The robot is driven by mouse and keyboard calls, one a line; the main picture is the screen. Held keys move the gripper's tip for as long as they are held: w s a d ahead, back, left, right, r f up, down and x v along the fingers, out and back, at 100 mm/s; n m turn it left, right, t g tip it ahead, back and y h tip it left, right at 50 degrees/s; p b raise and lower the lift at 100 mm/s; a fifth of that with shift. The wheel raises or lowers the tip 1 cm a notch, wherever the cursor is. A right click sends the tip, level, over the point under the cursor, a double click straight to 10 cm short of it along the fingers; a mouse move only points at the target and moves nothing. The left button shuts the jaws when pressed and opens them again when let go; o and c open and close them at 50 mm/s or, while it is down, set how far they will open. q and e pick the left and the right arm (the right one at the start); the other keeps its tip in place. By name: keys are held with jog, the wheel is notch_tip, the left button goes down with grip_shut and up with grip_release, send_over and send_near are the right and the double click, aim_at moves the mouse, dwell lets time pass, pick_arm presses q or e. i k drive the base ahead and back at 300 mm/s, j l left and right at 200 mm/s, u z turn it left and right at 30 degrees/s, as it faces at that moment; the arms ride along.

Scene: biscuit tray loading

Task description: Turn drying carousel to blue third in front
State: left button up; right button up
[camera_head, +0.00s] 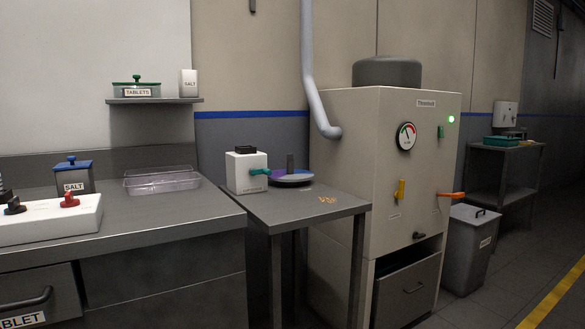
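The drying carousel (291,178) is a small low round disc with a dark upright post at its middle. It stands at the back of the small grey side table, against the big cream machine. A purple-blue part shows on its left side, and its front edge looks pale grey. It is too small and dark to tell which third faces front. A white box with a teal lever stands just left of it and may hide part of its left edge. Neither of my grippers is in view.
The white box (246,172) stands on the side table (290,205), whose front is clear apart from small orange marks. The cream machine (385,160) closes off the right. On the left counter are a clear tray (162,181), a blue-lidded salt box (74,178) and a white knob panel (50,218).

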aim_at(290, 174)
jog(key=i+l, duration=0.3)
jog(key=l, duration=0.15)
jog(key=i+l, duration=0.3)
jog(key=l, duration=0.15)
jog(key=i+l, duration=0.3)
jog(key=l, duration=0.2)
jog(key=i+l+u, duration=0.1)
jog(key=i+l, duration=0.25)
jog(key=l, duration=0.1)
